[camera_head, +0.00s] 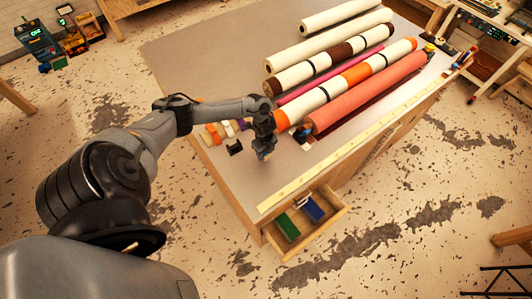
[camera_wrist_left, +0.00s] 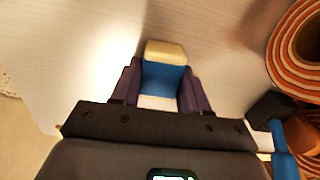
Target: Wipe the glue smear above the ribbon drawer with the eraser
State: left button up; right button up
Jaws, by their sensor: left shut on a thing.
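My left gripper (camera_head: 263,152) hangs over the near left part of the large table and points down. In the left wrist view its two purple fingers (camera_wrist_left: 162,82) are shut on a cream and blue block, the eraser (camera_wrist_left: 165,53). The eraser is close to the pale tabletop; I cannot tell whether it touches. An open wooden drawer (camera_head: 338,208) juts from the table's near edge, to the right of and below the gripper in the head view. It holds a green item and a blue item. I cannot make out a glue smear. My right gripper is not in view.
Several long rolls, including an orange-and-white one (camera_head: 330,88) and a coral one (camera_head: 370,92), lie right of the gripper. Small coloured rolls (camera_head: 215,133) and a small black object (camera_head: 234,147) are left of it. A yellow ruler strip (camera_head: 345,150) runs along the table edge.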

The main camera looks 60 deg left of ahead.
pick_arm(q)
jog(key=r+p, duration=0.2)
jog(key=r, duration=0.2)
jog(key=shift+d, duration=0.2)
notch_tip(320, 180, up, 4)
jog(key=p, duration=0.4)
jog(key=shift+r, duration=0.1)
